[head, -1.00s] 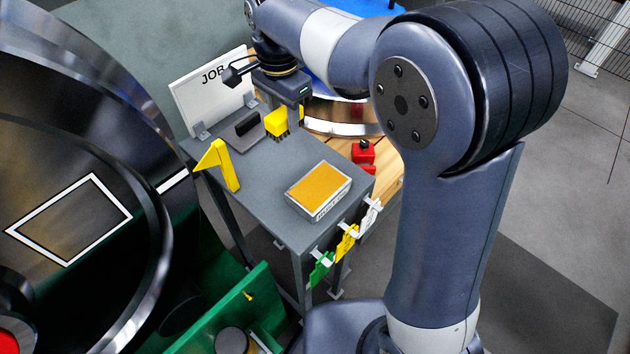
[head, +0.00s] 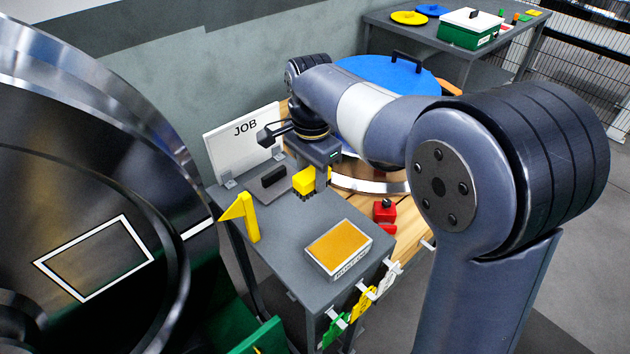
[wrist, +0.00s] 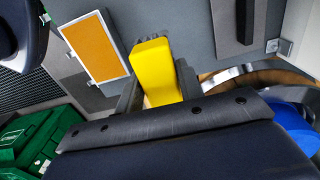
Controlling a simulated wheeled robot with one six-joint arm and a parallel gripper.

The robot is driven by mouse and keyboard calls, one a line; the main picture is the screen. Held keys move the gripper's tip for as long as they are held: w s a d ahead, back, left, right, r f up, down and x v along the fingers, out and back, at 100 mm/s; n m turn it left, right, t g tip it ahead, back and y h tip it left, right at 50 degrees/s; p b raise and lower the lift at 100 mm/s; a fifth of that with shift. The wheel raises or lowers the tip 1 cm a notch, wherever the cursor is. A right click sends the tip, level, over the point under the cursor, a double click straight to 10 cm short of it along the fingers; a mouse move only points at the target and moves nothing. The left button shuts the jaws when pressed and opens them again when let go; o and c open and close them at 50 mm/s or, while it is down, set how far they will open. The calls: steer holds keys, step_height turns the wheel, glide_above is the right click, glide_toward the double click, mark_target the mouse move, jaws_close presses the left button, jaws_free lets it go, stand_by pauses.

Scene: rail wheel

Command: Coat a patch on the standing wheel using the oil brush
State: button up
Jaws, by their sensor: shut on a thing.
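The standing wheel (head: 140,120) is large, dark and shiny and fills the left of the head view. A white outline (head: 95,258) on its face frames a patch. The yellow brush (head: 309,181) has dark bristles pointing down at the back of the grey table. It also shows in the wrist view (wrist: 157,68). My gripper (head: 322,172) is shut on the brush's yellow body. I cannot tell whether the bristles touch the table. A white-edged tray with an orange pad (head: 338,246) lies at the table's front; it also shows in the wrist view (wrist: 96,46).
A yellow flag-shaped piece (head: 243,216) stands at the grey table's left edge, near the wheel. A dark block (head: 272,176) and JOB board (head: 243,135) are behind. A red object (head: 384,212) sits right. Coloured tags (head: 362,303) hang in front. Another table (head: 460,45) stands farther back.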

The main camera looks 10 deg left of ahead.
steer(key=r+p, duration=0.1)
steer(key=p, duration=0.8)
glide_above(339, 245)
steer(key=w, duration=0.1)
steer(key=shift+s+f+b, duration=0.25)
steer(key=shift+f+b, duration=1)
steer(key=shift+f, duration=0.4)
steer(key=shift+s+f+b, duration=0.2)
steer(key=shift+f+b, duration=1.05)
steer(key=shift+f, duration=0.35)
steer(key=shift+f+b, duration=0.35)
steer(key=shift+f, duration=0.2)
step_height(339, 245, up, 7)
steer(key=p, duration=0.6)
